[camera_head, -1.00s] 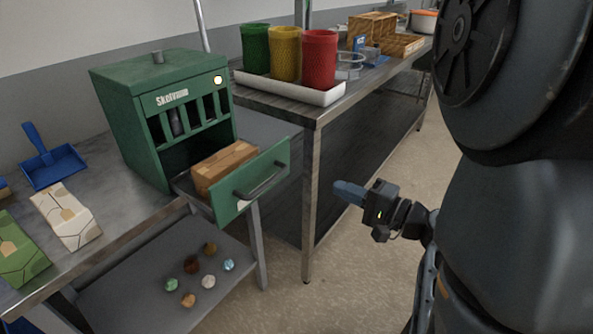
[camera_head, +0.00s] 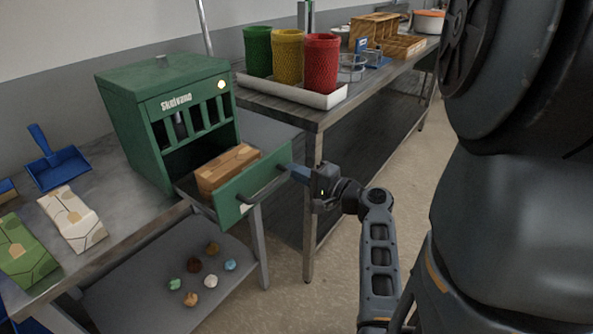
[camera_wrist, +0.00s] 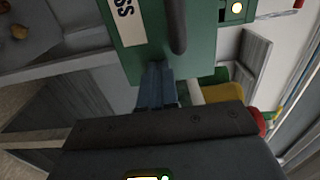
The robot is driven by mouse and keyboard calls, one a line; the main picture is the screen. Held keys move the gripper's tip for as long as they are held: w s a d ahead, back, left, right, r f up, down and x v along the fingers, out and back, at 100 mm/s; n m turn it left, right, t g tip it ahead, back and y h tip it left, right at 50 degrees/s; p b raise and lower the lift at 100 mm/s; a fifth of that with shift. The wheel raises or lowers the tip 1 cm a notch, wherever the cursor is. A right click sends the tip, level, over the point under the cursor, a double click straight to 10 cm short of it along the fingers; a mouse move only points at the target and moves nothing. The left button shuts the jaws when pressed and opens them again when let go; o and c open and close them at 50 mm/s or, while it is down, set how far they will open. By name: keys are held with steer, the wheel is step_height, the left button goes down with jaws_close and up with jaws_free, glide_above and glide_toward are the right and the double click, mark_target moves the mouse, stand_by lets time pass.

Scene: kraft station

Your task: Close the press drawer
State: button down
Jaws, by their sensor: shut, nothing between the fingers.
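The green press (camera_head: 165,110) stands on the left table. Its drawer (camera_head: 232,200) is pulled out toward me, with a grey bar handle on its green front and a wooden block (camera_head: 226,167) inside. My gripper (camera_head: 290,169) is shut and empty, with its blue fingertips at the right part of the drawer front. In the wrist view the fingertips (camera_wrist: 158,72) reach the green drawer front (camera_wrist: 130,62), close beside the dark handle (camera_wrist: 177,25). I cannot tell whether they touch it.
A white tray (camera_head: 292,92) with green, yellow and red mesh cups stands on the right-hand table. A blue dustpan (camera_head: 58,168) and paper packets (camera_head: 70,218) lie on the left table. Several small balls (camera_head: 194,264) lie on the lower shelf. The floor at right is clear.

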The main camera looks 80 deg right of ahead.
steer(key=shift+w, duration=0.15)
steer(key=b+x, duration=0.2)
steer(key=x, duration=1.6)
steer(key=shift+w+b, duration=0.1)
steer(key=shift+b, duration=0.3)
steer(key=shift+w+r, duration=0.1)
steer(key=shift+w, duration=0.05)
steer(key=shift+w, duration=0.15)
